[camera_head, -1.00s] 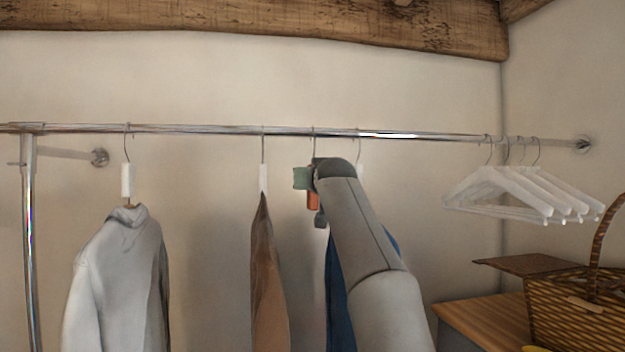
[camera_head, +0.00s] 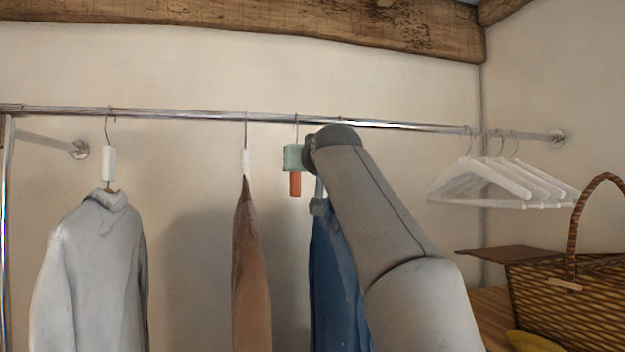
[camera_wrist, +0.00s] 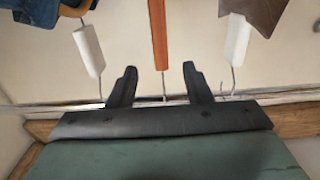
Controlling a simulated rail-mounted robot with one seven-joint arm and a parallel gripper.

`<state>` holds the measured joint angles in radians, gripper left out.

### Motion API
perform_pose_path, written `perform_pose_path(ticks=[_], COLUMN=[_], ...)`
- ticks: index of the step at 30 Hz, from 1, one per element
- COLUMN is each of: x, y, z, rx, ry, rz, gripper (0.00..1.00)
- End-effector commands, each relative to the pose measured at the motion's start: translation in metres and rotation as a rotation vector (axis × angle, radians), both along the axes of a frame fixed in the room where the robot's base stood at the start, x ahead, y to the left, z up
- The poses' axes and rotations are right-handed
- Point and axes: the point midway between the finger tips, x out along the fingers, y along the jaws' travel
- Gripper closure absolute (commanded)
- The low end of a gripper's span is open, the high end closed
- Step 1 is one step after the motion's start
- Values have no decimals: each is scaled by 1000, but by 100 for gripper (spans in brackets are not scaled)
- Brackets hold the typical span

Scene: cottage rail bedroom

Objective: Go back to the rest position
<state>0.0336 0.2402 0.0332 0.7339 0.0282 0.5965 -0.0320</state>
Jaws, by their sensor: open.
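My gripper (camera_wrist: 158,68) is open, with its two dark fingers apart in the wrist view. An orange hanging piece (camera_wrist: 159,30) and its thin hook lie between the fingers, with gaps at both sides. In the head view the green gripper body (camera_head: 293,157) is close to the rail (camera_head: 205,114), in front of the upper part of the orange piece (camera_head: 295,184). The fingers are hidden there. My arm reaches up from the lower right.
A grey hoodie (camera_head: 90,265), a brown garment (camera_head: 250,270) and a blue garment (camera_head: 335,280) hang from the rail. Several white hangers (camera_head: 500,180) hang at the right. A wicker basket (camera_head: 570,305) stands at the lower right. A wooden beam (camera_head: 240,25) runs above.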

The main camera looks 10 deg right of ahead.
Motion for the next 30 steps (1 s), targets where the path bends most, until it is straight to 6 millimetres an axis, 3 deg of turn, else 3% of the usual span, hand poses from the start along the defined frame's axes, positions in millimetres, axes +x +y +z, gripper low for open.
perform_pose_path(ticks=[3, 9, 20, 23, 25, 29, 30], x=[-29, -58, -68, -64, -61, -65, -70], y=[-1, -1, 0, 1, 2, 5, 6], z=[-4, -2, -3, -28, -62, -153, -184], rx=[0, 0, 1, 1, 1, 0, -1], ry=[-1, 0, 10, 69, 150, 360, 429], rz=[0, 1, 1, 2, 4, 6, 7], gripper=[55, 55, 55, 55, 55, 55, 55])
